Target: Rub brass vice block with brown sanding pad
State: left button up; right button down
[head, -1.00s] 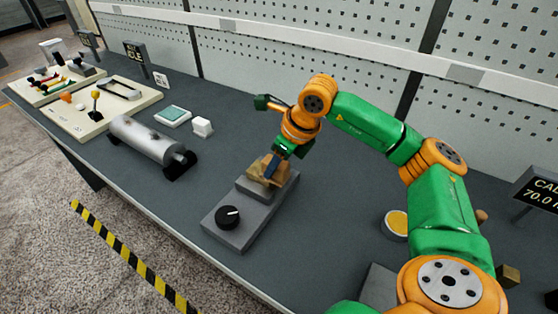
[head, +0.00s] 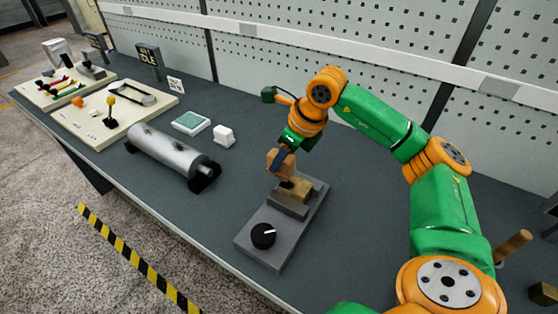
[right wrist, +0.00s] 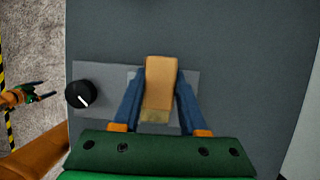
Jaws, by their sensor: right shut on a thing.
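The brown sanding pad (head: 280,165) is held between the fingers of my right gripper (head: 279,158), which is shut on it. In the head view it hangs just above the brass vice block (head: 296,190), seemingly with a small gap. The block sits in the grey vice on a base plate (head: 270,217) with a black knob (head: 263,235). In the right wrist view the pad (right wrist: 162,83) covers most of the block, and only a brass strip (right wrist: 154,117) shows. My left gripper (right wrist: 45,91) shows small at the left of that view, its fingers apart and empty.
A grey cylinder (head: 168,152) on black supports lies left of the vice. A white cube (head: 223,135) and a teal-topped tray (head: 191,122) stand behind it. A wooden handle (head: 513,246) and a brass-coloured block (head: 543,293) are at the right. Bench around the vice is clear.

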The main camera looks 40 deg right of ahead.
jog(key=p+v, duration=0.2)
jog(key=v, duration=0.1)
jog(key=shift+r, duration=0.2)
jog(key=shift+w+a+r+p, duration=0.1)
jog(key=shift+w+r+p, duration=0.05)
jog(key=shift+r+p, duration=0.35)
jog(key=shift+w+a+r+p, duration=0.1)
jog(key=shift+r+p, duration=0.3)
jog(key=shift+r, duration=0.15)
jog(key=shift+r+p, duration=0.3)
jog(key=shift+r, duration=0.05)
jog(key=shift+s, duration=0.1)
